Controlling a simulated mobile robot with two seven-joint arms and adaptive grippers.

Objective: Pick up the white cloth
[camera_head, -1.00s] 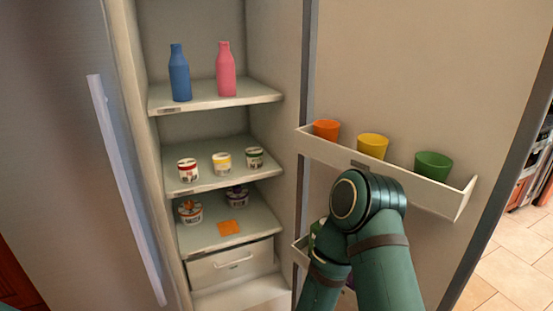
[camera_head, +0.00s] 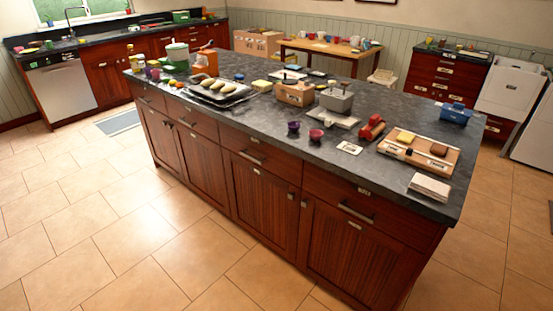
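A folded white cloth (camera_head: 430,187) lies flat on the dark stone top of the kitchen island (camera_head: 300,165), near its front right corner. It looks like a small stack of layers. Neither of my grippers shows in the current head view, so I cannot see where they are relative to the cloth.
Behind the cloth is a wooden board (camera_head: 420,150) with brown and yellow blocks. A white card (camera_head: 350,148) and a red object (camera_head: 370,128) lie to its left. Tiled floor (camera_head: 130,235) is clear in front of the island. Drawers and doors line the island's front.

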